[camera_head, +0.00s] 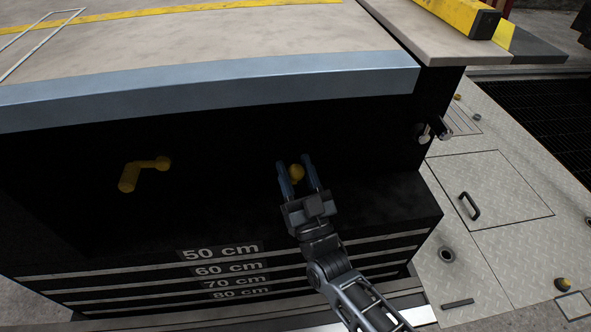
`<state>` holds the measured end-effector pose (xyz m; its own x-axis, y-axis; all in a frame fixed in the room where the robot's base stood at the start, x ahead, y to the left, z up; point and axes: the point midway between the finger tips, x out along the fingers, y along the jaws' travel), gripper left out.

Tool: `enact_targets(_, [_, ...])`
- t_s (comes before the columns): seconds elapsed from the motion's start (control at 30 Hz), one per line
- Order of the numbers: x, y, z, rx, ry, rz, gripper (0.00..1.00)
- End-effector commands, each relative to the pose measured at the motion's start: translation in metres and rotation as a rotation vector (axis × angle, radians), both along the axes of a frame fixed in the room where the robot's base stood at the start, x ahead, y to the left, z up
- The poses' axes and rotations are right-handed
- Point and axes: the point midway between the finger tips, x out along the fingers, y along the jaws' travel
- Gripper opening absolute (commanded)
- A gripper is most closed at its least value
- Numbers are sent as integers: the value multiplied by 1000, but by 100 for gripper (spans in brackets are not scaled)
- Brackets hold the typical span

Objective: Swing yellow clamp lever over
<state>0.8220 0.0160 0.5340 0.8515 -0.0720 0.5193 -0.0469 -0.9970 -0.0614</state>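A yellow clamp lever (145,172) sits on the dark front face at left. It has a thick hub and a short arm ending in a knob to the right. A second yellow part, a round knob (297,173), shows on the same dark face near the middle. My gripper (296,172) reaches up to this knob from below right. Its two bluish fingers are apart, one on each side of the knob, with a visible gap. Whether they touch it I cannot tell. Anything below the knob is hidden by my gripper.
A grey-blue edge (210,92) overhangs the dark face. Marked steps with a "50 cm" label (220,252) lie below. A metal fitting (437,128) sticks out at the right corner. Right of it is a plated floor with a black handle (469,206) and a dark grate (545,110).

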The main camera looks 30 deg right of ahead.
Motion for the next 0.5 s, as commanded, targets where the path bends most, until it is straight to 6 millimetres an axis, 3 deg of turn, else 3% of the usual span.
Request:
enact_targets(0.27, [-6,0,-4,0,4,1,47])
enact_targets(0.5, [-38,3,-23,-2,4,0,47])
